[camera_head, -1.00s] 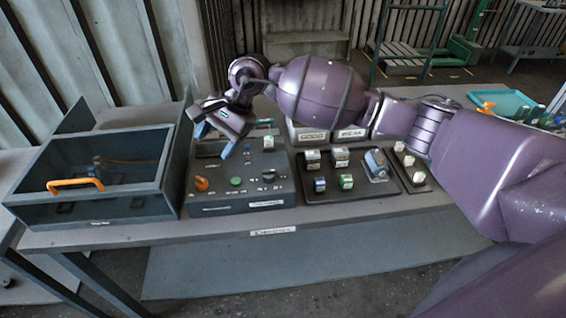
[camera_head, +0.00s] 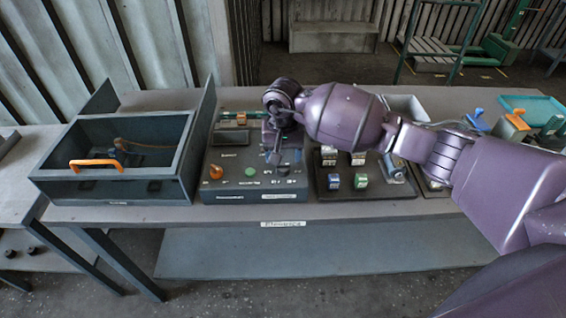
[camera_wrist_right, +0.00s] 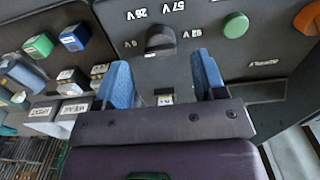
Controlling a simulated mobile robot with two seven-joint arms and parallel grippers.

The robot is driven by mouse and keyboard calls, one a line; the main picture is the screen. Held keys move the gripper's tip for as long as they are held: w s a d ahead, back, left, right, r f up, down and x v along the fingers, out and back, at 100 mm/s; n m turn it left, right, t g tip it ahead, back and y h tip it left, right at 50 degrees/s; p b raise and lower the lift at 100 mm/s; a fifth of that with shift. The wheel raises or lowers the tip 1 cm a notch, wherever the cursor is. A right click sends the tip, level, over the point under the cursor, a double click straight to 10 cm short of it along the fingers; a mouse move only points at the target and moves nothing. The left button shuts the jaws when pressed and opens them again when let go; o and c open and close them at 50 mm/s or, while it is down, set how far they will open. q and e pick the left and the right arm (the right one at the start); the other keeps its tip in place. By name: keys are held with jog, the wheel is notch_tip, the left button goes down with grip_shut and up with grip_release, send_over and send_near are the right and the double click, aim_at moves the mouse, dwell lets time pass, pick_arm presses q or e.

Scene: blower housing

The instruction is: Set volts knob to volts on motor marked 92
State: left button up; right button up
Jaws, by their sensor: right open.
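The dark control box (camera_head: 222,190) stands on the table, left of the middle in the head view. A black knob (camera_wrist_right: 160,40) shows on its face in the wrist view, with printed labels around it including 26 V and 57 V. My right gripper (camera_wrist_right: 165,80) is open with blue fingers, above the box and apart from the knob. A small white-faced block (camera_wrist_right: 165,99) with a dark mark shows between the fingers; I cannot read the mark. Small motor-like blocks with blue (camera_wrist_right: 74,37) and green (camera_wrist_right: 38,45) faces sit on the tray. My left gripper is out of view.
An orange knob (camera_head: 215,172) and a green button (camera_head: 250,172) are on the box. An open dark bin (camera_head: 60,185) with an orange handle stands at left. The dark tray (camera_head: 345,194) is close on the right. A teal tray (camera_head: 540,103) is farther right.

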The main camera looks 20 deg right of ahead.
aim_at(283, 165)
jog(key=shift+f+p, duration=0.3)
jog(key=shift+f, duration=1.95)
jog(key=c, duration=0.9)
